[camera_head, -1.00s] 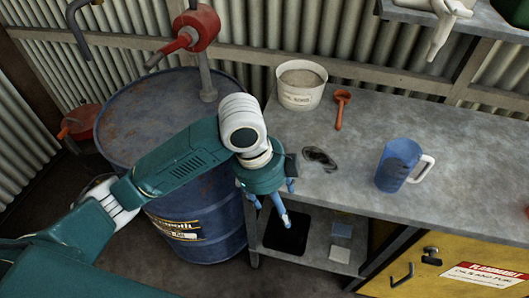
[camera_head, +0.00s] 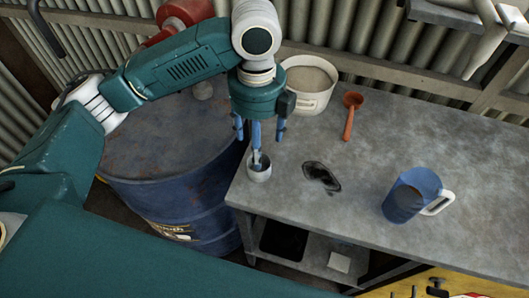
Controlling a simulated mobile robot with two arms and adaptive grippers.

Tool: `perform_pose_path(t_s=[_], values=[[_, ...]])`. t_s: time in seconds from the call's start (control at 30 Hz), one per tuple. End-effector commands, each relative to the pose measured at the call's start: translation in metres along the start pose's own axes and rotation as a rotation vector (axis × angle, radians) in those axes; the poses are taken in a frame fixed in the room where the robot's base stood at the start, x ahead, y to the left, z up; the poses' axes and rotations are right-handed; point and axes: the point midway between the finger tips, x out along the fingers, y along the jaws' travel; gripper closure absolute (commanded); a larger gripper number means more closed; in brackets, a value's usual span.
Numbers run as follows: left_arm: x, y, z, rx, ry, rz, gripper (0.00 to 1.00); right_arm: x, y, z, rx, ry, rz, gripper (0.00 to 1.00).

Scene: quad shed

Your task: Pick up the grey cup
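A small light grey cup (camera_head: 259,174) stands upright on the bench near its left front corner, in the head view. My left gripper (camera_head: 259,142) points down just above it, with its blue fingers spread apart. One finger tip reaches down to the cup's mouth; I cannot tell whether it touches the cup. The gripper looks open and holds nothing that I can see. My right gripper is out of view.
A white tub (camera_head: 312,100) stands behind the gripper, with an orange scoop (camera_head: 348,122) to its right. A dark stain (camera_head: 321,177) and a blue jug (camera_head: 411,195) are further right. A blue drum (camera_head: 185,213) stands left of the bench (camera_head: 330,215).

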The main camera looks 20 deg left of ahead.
Motion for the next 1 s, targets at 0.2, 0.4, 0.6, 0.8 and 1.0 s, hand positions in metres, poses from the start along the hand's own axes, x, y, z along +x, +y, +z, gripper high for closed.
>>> perform_pose_path(t_s=[0.2,0.4,0.6,0.8,1.0], values=[[0.033,0.001,0.0,0.0,0.003,0.006,0.31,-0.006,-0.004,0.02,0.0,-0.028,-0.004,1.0],[0.053,0.0,0.001,-0.001,0.001,0.002,0.31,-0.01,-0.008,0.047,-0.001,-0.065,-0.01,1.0],[0.074,-0.001,0.004,-0.003,0.003,0.006,0.31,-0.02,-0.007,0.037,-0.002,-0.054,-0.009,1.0],[0.101,-0.003,0.006,0.0,0.001,0.003,0.31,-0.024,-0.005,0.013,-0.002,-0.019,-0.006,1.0],[0.106,-0.003,0.006,0.001,-0.001,0.001,0.31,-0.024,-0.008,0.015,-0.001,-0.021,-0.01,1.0]])
